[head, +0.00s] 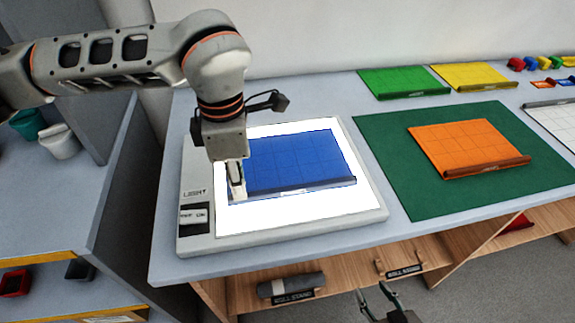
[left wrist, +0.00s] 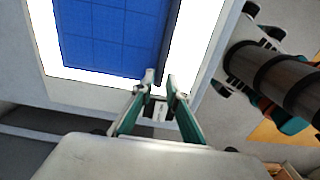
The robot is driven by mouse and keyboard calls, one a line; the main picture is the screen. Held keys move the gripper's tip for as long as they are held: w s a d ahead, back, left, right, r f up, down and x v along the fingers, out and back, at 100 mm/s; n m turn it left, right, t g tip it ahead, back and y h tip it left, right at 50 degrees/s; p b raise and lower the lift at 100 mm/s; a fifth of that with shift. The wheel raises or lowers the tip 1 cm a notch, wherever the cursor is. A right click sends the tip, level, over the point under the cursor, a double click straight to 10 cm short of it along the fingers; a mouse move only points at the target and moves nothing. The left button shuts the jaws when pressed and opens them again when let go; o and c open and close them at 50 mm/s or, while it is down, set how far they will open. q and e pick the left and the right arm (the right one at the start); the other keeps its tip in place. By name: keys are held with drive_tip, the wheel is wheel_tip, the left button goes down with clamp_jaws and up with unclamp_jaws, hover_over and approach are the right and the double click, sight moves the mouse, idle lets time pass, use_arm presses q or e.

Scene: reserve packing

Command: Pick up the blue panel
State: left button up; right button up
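The blue panel (head: 295,160) lies flat on the lit white surface of the light table (head: 285,243), with a dark blue bar along its front edge. My left gripper (head: 236,192) reaches down at the panel's front left corner. In the left wrist view the panel (left wrist: 110,40) fills the upper left. The two fingertips of the left gripper (left wrist: 161,82) flank the end of the bar closely and look shut on it. Any small gap is hard to make out. My right gripper (head: 372,292) is low at the front, empty, with its fingers apart.
An orange panel (head: 465,146) lies on a green mat (head: 395,150) to the right. Green (head: 403,82) and yellow (head: 472,76) panels lie behind, near the wall. A shelf (head: 335,277) below the worktop holds a dark roll. Bare worktop lies between light table and green panel.

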use_arm(q)
drive_tip(key=shift+f, duration=1.4)
clamp_jaws()
drive_tip(key=shift+r, duration=0.1)
